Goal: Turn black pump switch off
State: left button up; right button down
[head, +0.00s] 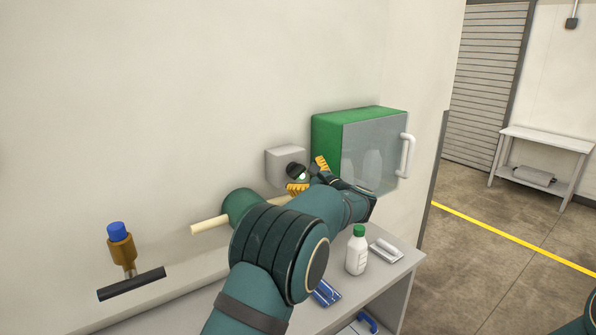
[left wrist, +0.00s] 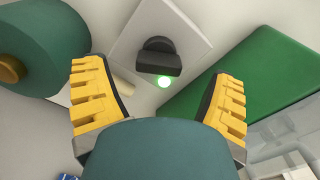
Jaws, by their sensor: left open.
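The black pump switch is a black knob (head: 296,169) on a light grey wall box (head: 279,157). A small green light glows beside the knob. In the left wrist view the knob (left wrist: 157,52) sits on its pale plate (left wrist: 190,35), its wide bar lying roughly across the picture, with the lit green lamp (left wrist: 165,82) just below it. My left gripper (head: 309,176) is open in front of the box, its yellow fingers apart. In the left wrist view the fingers (left wrist: 158,85) stand on either side of the knob, with no visible contact. My right gripper is out of view.
A green cabinet (head: 328,142) with a clear front adjoins the switch on the right. A white bottle (head: 357,253) stands on the grey table (head: 402,262) below. A brown-and-blue fixture (head: 121,246) hangs far left.

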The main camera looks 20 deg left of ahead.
aim_at(300, 173)
pick_arm(q)
jog(key=shift+x, duration=1.7)
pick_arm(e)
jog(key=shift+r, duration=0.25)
pick_arm(q)
jog(key=c, duration=1.2)
jog(key=shift+f, duration=0.1)
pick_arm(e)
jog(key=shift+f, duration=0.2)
